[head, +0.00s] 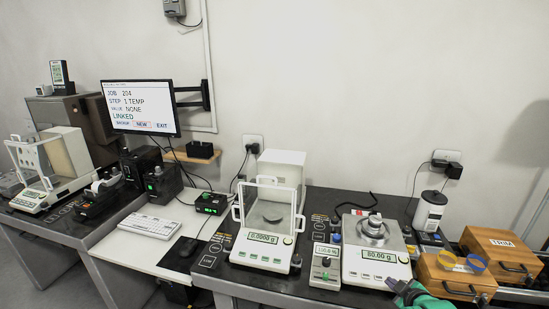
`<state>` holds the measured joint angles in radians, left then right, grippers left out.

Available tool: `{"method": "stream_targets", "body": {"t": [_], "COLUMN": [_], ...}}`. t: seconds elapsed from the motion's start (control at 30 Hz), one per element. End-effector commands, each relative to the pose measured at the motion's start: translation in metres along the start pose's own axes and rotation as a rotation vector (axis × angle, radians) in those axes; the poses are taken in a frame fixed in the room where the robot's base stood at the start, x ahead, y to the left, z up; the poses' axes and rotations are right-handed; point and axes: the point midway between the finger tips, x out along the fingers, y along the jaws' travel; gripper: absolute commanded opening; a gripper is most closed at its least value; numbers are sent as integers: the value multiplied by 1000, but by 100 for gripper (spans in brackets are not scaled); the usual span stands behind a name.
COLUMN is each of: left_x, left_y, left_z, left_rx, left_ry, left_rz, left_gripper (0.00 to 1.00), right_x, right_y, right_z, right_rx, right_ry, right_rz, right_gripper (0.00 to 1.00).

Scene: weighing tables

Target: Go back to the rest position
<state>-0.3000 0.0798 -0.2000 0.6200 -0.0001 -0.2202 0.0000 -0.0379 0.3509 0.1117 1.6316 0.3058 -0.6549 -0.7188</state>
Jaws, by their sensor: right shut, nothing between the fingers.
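My right gripper (398,285) shows at the bottom edge, right of centre, as dark fingers on a green body. It is shut and empty. It is low in front of the top-pan balance (374,276), overlapping its front right corner in the picture; I cannot tell whether they touch. That balance reads 80.00 g and has a metal weight-like piece (373,226) on its pan. My left gripper is not in view.
A draft-shield balance (262,250) reading 0.0000 g stands left of the top-pan balance. Wooden boxes (455,279) with blue and yellow rings stand at right. A monitor (140,107), keyboard (149,226) and another balance (36,196) are at left.

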Motion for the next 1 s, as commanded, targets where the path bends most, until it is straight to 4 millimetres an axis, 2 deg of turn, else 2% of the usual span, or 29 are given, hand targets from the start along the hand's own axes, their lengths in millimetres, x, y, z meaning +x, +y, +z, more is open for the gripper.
{"method": "stream_targets", "body": {"t": [0.03, 0.1, 0.2, 0.3, 0.5, 0.73, 0.8, 1.0], "left_x": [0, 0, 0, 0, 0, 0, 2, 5], "left_y": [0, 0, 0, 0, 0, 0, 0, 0], "left_z": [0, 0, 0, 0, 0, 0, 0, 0], "left_rx": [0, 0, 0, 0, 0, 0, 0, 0], "left_ry": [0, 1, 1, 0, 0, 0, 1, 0], "left_rz": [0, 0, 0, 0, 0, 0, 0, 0], "left_gripper": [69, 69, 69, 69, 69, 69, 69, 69], "right_x": [-10, -31, -63, -95, -155, -214, -196, -158], "right_y": [-31, -72, -115, -145, -181, -201, -212, -245], "right_z": [-3, -5, -6, -5, -2, 3, 14, 44], "right_rx": [28, 82, 159, 231, 365, 504, 496, 487], "right_ry": [-29, -90, -179, -263, -414, -566, -573, -592], "right_rz": [-66, -154, -242, -301, -364, -389, -392, -403], "right_gripper": [0, 0, 0, 0, 0, 0, 0, 0]}}
